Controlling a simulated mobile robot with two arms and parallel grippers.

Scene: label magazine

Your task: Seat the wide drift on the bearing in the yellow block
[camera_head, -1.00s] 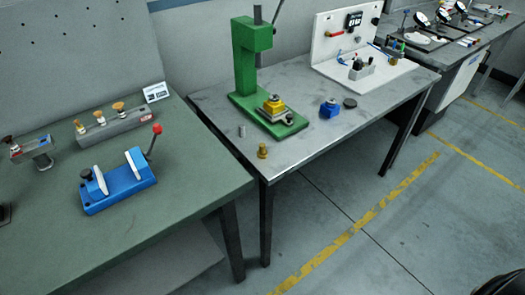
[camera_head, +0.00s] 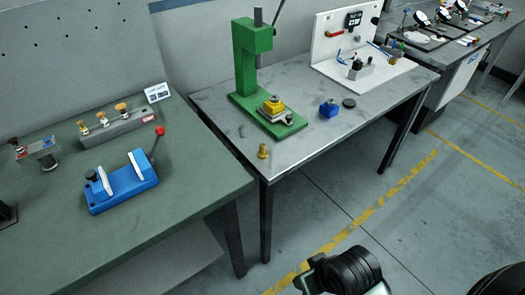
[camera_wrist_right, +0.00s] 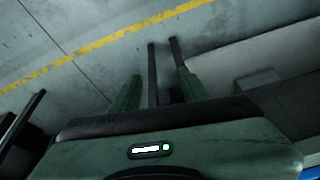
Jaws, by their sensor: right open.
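The yellow block (camera_head: 273,106) sits on the base of the green press (camera_head: 245,60) on the middle table. The bearing in it is too small to make out. A brass stepped piece (camera_head: 263,151) stands near the table's front edge, and a small grey cylinder (camera_head: 242,131) stands left of the press base. I cannot tell which of these is the wide drift. My right gripper (camera_wrist_right: 158,80) is open and empty in the right wrist view, over the floor. Part of my right arm shows at the bottom of the head view, apart from the table. My left gripper is not in view.
A blue block (camera_head: 329,109) and a dark disc (camera_head: 349,103) lie right of the press. A white stand (camera_head: 345,50) is at the back. The left green table holds a blue vise (camera_head: 122,186) and a grey rack (camera_head: 118,128). The table's front right is clear.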

